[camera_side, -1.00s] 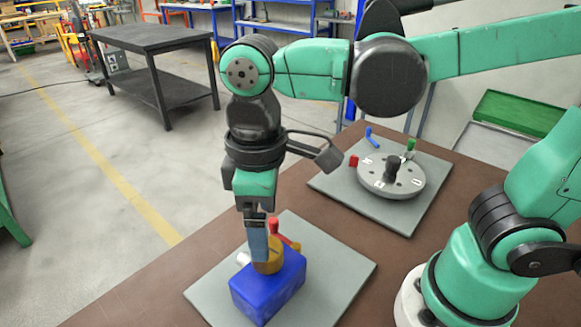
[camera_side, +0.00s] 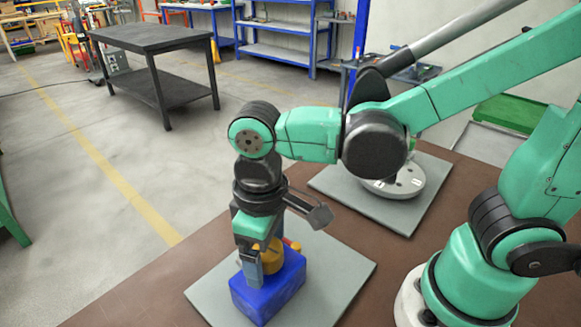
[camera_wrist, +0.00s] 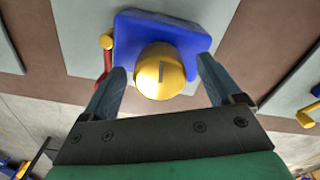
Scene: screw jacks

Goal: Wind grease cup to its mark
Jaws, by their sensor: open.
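The grease cup appears to be the round yellow cap (camera_wrist: 160,72) with a dark line across its top. It sits on a blue block (camera_wrist: 196,36), which also shows in the side view (camera_side: 268,293). My gripper (camera_wrist: 160,68) is open, with one finger on each side of the cap and a visible gap to each in the wrist view. In the side view my gripper (camera_side: 262,265) is low over the block, and its fingers partly hide the yellow cap (camera_side: 270,258). I cannot make out a separate target mark.
A red lever with a yellow end (camera_wrist: 105,42) is beside the block. The block stands on a grey plate (camera_side: 335,268) on the brown table (camera_side: 130,298). A second plate with a round grey dial (camera_side: 400,186) lies behind, partly hidden by my arm.

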